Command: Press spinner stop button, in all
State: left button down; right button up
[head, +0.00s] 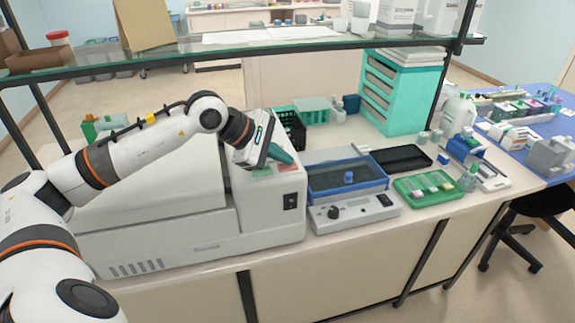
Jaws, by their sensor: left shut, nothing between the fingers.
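The spinner appears to be the large white machine (150,220) on the bench at left, with a sloped lid and a control end at its right. My left gripper (283,157) is shut and empty, just above these patches, and partly covers the panel. I cannot tell whether it touches the panel. My right gripper is not in view.
A glass shelf (300,44) spans above the bench. Right of the machine stand a blue-rimmed bath (330,193), a grey device with a knob (350,214), a green tray (405,195), a black tray (385,158) and a teal drawer unit (378,97). A black crate (292,132) stands behind.

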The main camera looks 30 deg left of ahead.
aim_at(282, 167)
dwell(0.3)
pick_arm(q)
jog(key=shift+r+p, duration=0.4)
jog(key=shift+r, duration=0.3)
jog(key=shift+r+p, duration=1.65)
jog(key=shift+r, duration=0.9)
jog(key=shift+f, duration=0.1)
